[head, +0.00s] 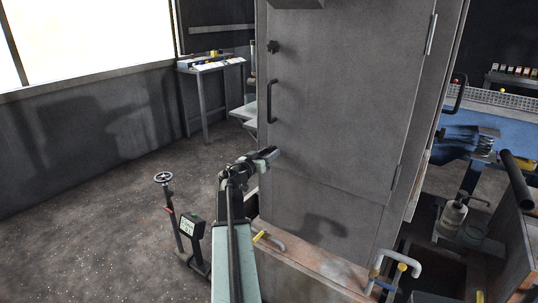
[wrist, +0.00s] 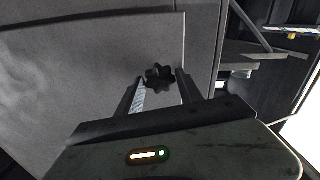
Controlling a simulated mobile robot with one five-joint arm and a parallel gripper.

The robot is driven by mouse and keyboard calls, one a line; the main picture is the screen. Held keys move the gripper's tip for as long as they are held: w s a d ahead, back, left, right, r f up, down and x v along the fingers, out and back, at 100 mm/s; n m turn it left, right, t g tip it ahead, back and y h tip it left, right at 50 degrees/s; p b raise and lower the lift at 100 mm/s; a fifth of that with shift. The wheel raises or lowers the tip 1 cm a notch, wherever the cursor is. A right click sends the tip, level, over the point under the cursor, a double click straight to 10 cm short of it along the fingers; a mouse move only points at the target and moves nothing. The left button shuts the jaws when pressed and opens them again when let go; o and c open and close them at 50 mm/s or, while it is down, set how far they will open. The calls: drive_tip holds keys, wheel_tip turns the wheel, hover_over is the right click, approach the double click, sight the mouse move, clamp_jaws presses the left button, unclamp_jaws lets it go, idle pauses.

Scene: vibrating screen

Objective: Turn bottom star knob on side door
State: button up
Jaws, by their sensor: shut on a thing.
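The side door (head: 330,110) is a tall grey panel on the machine housing; it also fills the left of the wrist view (wrist: 90,60). The bottom star knob (wrist: 159,76) is dark and lobed, near the door's edge. My gripper (head: 268,154) reaches the lower left of the door in the head view, where it hides this knob. In the wrist view my gripper (wrist: 158,86) has one finger on each side of the knob and is shut on it. The top star knob (head: 272,47) sits higher on the same door edge, clear of my gripper.
A dark door handle (head: 271,101) stands out above my gripper. Yellow-handled pipe valves (head: 268,238) lie low by the housing base. A handwheel stand (head: 164,178) and a small display box (head: 191,227) stand left of my arm. Floor further left is open.

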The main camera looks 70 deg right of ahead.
drive_tip(key=shift+m, duration=0.9)
drive_tip(key=o, duration=1.3)
drive_tip(key=shift+w, duration=0.1)
drive_tip(key=v, duration=0.7)
drive_tip(key=shift+w+a, duration=0.1)
drive_tip(key=shift+a, duration=0.3)
